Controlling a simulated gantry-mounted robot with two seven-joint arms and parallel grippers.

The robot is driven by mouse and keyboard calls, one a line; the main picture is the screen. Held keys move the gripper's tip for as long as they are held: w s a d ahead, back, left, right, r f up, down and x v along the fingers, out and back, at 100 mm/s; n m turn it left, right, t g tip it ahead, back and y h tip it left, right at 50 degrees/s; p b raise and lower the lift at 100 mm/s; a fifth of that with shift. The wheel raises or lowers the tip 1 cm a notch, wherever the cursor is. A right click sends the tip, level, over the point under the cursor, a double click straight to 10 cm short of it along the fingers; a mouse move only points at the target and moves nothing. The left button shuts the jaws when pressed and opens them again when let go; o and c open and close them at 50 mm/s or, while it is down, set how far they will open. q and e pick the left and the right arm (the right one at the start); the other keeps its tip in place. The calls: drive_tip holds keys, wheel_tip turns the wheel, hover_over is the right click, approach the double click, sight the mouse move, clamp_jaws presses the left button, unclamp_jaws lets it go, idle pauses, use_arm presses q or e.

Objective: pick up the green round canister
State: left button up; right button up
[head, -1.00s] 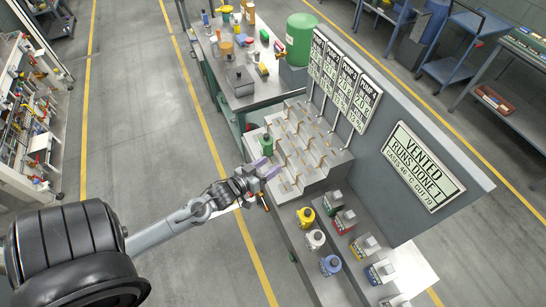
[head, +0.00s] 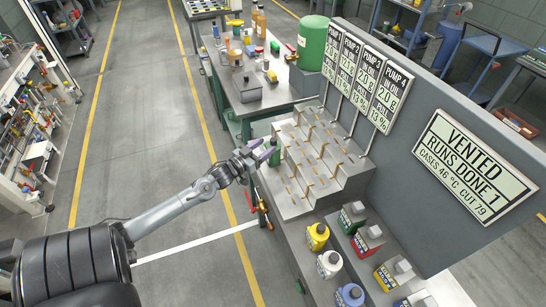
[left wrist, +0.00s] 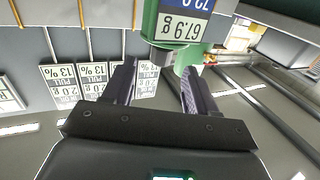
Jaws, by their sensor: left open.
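A small green round canister (head: 275,152) stands at the left edge of the grey stepped rack (head: 345,180), partly hidden behind my left gripper. My left gripper (head: 264,149) is open, with its purple-grey fingers right beside the canister. In the left wrist view the green canister (left wrist: 150,22) is at the top, with a label reading 67.9 g. The open left fingers (left wrist: 159,75) point toward it, and nothing is gripped between them. Whether a finger touches it cannot be told. My right gripper is not in view.
Yellow (head: 317,232), white (head: 329,262) and blue (head: 350,294) bottles stand in front of the rack, beside square containers. A grey panel (head: 440,120) with signs rises behind. A large green tank (head: 312,45) and a cluttered bench (head: 262,100) stand farther back.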

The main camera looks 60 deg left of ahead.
sight(271, 142)
use_arm(q)
drive_tip(key=shift+b+x, duration=0.5)
drive_tip(key=shift+x, duration=3)
drive_tip(key=shift+f, duration=0.1)
clamp_jaws()
